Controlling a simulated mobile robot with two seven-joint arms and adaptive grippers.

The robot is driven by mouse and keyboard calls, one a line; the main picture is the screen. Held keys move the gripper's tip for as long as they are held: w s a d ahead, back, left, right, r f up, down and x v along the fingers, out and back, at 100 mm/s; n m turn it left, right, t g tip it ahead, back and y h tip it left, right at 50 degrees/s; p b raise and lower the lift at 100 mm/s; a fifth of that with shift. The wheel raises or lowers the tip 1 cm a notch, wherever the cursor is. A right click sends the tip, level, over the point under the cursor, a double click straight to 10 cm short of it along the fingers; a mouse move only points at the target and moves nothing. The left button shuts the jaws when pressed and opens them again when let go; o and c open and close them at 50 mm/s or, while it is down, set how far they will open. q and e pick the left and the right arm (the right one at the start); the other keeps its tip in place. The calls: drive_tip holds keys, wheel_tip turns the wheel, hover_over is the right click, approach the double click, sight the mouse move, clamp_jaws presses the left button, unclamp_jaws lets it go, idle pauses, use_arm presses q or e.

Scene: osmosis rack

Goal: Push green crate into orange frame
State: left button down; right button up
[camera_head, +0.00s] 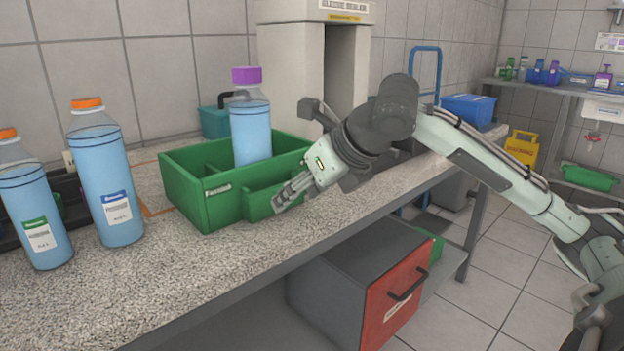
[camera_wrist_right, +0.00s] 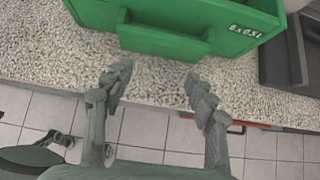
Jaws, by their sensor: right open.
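The green crate (camera_head: 195,200) stands on the speckled counter, with a purple-capped bottle of blue liquid (camera_head: 250,135) upright inside. Thin orange frame lines (camera_head: 150,212) show on the counter along the crate's left side; the rest of the frame is hidden, so I cannot tell its full extent. My right gripper (camera_head: 287,194) is at the crate's front right side, low over the counter. In the right wrist view the gripper (camera_wrist_right: 158,84) is open and empty, its fingers spread before the crate's front wall (camera_wrist_right: 165,40), with a gap of counter between. My left gripper is out of view.
Two orange-capped bottles (camera_head: 104,175) (camera_head: 35,215) stand left of the crate, by a dark tray (camera_head: 70,195). A pale machine (camera_head: 300,70) stands behind it. The counter's front edge (camera_head: 300,255) is close to my right gripper.

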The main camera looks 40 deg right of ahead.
sight(278, 186)
drive_tip(key=shift+w+f, duration=0.45)
drive_tip(key=shift+w, duration=0.05)
drive_tip(key=shift+w+a+p, duration=0.15)
drive_tip(key=shift+w+p, duration=1.15)
drive_tip(key=shift+p, duration=0.35)
drive_tip(key=shift+w, duration=0.2)
drive_tip(key=shift+w+a+r+p, duration=0.1)
drive_tip(key=shift+w+r+p, duration=0.05)
drive_tip(key=shift+w+p, duration=0.85)
drive_tip(key=shift+w, duration=0.25)
drive_tip(key=shift+w+a, duration=0.15)
drive_tip(key=shift+w, duration=1.7)
